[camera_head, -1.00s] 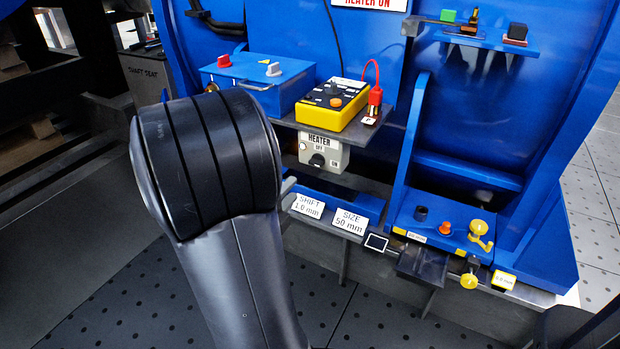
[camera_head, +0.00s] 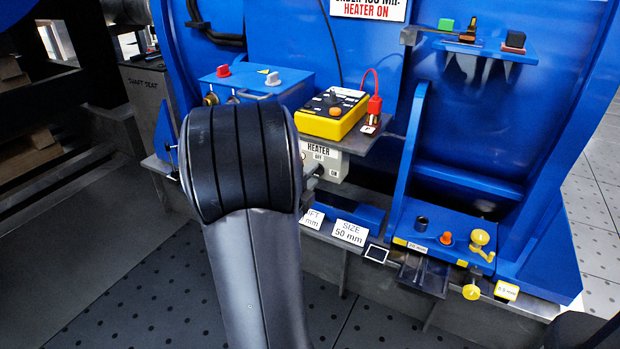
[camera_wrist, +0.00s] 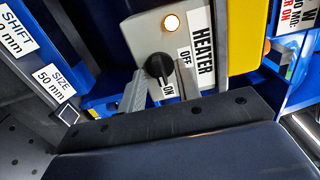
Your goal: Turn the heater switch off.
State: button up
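The heater switch is a black knob (camera_wrist: 159,66) on a grey box (camera_head: 331,166) labelled HEATER, OFF and ON. In the wrist view the knob seems turned towards ON, and a round lamp (camera_wrist: 171,23) on the box glows pale. My gripper (camera_head: 312,181) is at the box's left front in the head view, mostly hidden behind my arm's black wrist. In the wrist view a grey finger part (camera_wrist: 135,92) reaches close beside the knob; I cannot tell whether it touches. The finger gap is not clear. The knob is hidden in the head view.
A yellow meter (camera_head: 333,114) with a red lead sits on the shelf above the heater box. A blue box (camera_head: 257,84) stands left of it. A ledge with SHIFT and SIZE (camera_head: 350,232) labels runs below. A blue fixture (camera_head: 445,232) with yellow knobs is at the right.

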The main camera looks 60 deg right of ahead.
jog(key=shift+c, duration=0.4)
grip_shut()
jog(key=shift+n, duration=0.3)
jog(key=shift+n+p, duration=1.9)
jog(key=shift+n, duration=6.7)
jog(key=shift+o, duration=0.4)
grip_release()
